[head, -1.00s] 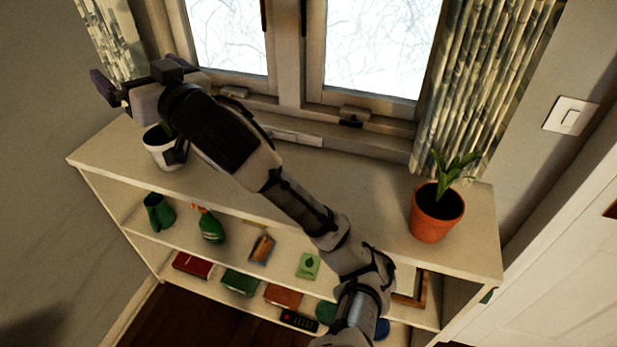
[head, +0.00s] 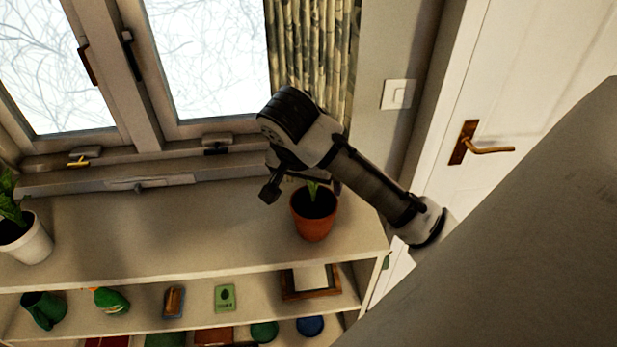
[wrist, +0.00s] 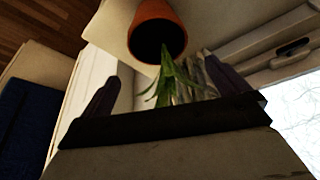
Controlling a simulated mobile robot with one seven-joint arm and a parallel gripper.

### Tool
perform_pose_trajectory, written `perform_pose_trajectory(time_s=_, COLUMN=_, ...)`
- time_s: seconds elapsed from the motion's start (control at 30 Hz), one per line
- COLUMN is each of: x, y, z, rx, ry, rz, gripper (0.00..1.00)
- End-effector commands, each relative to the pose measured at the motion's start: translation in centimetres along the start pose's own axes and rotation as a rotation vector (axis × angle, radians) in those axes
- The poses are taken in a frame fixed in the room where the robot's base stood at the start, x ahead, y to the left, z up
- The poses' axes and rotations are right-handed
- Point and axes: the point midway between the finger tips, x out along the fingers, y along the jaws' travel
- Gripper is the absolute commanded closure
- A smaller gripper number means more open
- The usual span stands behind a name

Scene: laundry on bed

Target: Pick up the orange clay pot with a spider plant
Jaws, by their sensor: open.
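The orange clay pot (head: 314,222) stands upright on the shelf top near its right end, with dark soil and a green plant (head: 313,189) in it. My gripper (head: 300,187) is over the pot, and my arm hides most of the leaves. In the wrist view the pot (wrist: 157,24) is at the top, beyond the fingers, and its green leaves (wrist: 172,82) reach down between them. My gripper (wrist: 163,88) is open there, with one finger on each side of the leaves and nothing clamped.
A white pot (head: 30,245) with a plant stands at the far left of the shelf top (head: 170,225), whose middle is clear. The window (head: 205,60) and curtain (head: 312,50) are behind. A door (head: 540,90) is at the right. Lower shelves hold several small items.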

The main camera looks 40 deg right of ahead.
Motion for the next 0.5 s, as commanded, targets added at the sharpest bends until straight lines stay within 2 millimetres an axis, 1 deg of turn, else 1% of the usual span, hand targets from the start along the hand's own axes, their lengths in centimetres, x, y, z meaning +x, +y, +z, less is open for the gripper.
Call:
perform_pose_trajectory(time_s=0.03, x=0.4, y=0.4, z=0.1, rx=0.008, ry=-0.005, rz=0.011, gripper=0.0)
perform_pose_trajectory(time_s=0.1, x=1.1, y=0.6, z=0.2, rx=0.011, ry=-0.007, rz=0.014, gripper=0.0)
perform_pose_trajectory(time_s=0.5, x=6.3, y=0.4, z=0.3, rx=0.008, ry=-0.005, rz=0.009, gripper=0.0)
